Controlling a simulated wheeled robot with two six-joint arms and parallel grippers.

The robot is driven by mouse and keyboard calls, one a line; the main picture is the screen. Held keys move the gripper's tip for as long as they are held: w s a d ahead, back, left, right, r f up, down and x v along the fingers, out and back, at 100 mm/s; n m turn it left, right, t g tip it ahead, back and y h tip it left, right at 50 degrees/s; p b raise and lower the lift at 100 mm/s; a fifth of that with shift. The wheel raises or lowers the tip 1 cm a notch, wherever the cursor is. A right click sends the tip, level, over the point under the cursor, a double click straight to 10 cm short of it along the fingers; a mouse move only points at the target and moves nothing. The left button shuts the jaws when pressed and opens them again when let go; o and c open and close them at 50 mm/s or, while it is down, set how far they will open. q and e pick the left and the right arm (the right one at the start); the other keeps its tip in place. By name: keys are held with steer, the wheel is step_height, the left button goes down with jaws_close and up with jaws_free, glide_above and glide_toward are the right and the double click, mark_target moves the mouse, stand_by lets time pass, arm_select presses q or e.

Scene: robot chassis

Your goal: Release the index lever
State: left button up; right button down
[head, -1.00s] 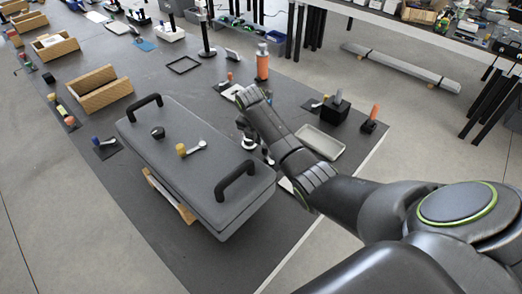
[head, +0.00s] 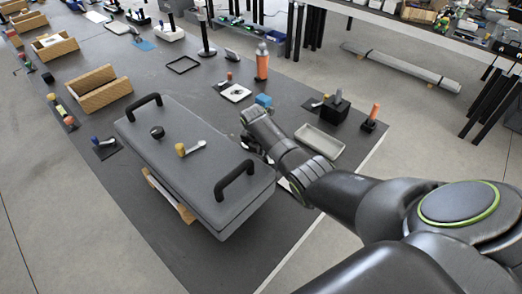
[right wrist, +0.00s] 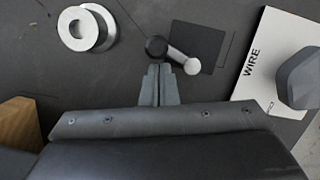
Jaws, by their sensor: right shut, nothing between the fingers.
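A small lever (right wrist: 176,54) with a black round end and a pale grey round end lies by a dark square plate (right wrist: 198,46) in the right wrist view. I cannot tell for sure that it is the index lever. My right gripper (right wrist: 158,72) is shut and empty, its fingertips just below the black end; I cannot tell whether they touch it. In the head view its fingers are mostly hidden by my right arm and the box. Another lever with a yellow knob and grey handle (head: 194,147) sits on the lid of a large grey box (head: 185,175). My left gripper is not in view.
A white WIRE card (right wrist: 268,60) and pale rings (right wrist: 85,28) lie near my right gripper. A shallow grey tray (head: 318,141), a black block (head: 335,108) and an orange bottle (head: 262,62) stand beyond the box. Wooden holders (head: 92,91) line the left side.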

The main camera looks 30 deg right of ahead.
steer(key=shift+w+d+m, duration=0.2)
steer(key=shift+d+m, duration=0.1)
steer(key=shift+m, duration=0.7)
steer(key=shift+w+d+m+g+b, duration=0.15)
steer(key=shift+d+m+g+b, duration=0.2)
steer(key=shift+m+b, duration=0.45)
steer(key=m, duration=0.1)
steer(key=m+g+b, duration=0.1)
steer(key=m, duration=0.1)
steer(key=shift+w+d+f+h, duration=0.1)
steer(key=shift+d+h, duration=0.2)
steer(key=shift+d, duration=0.1)
steer(key=m, duration=0.1)
steer(key=d+m+b, duration=0.1)
steer(key=shift+m+g, duration=0.25)
steer(key=shift+m, duration=0.05)
steer(key=shift+d+m+g+b, duration=0.35)
steer(key=shift+m+b, duration=0.2)
steer(key=shift+m, duration=0.65)
steer(key=shift+d, duration=0.1)
steer(key=shift+s+d, duration=0.1)
steer(key=shift+s, duration=0.1)
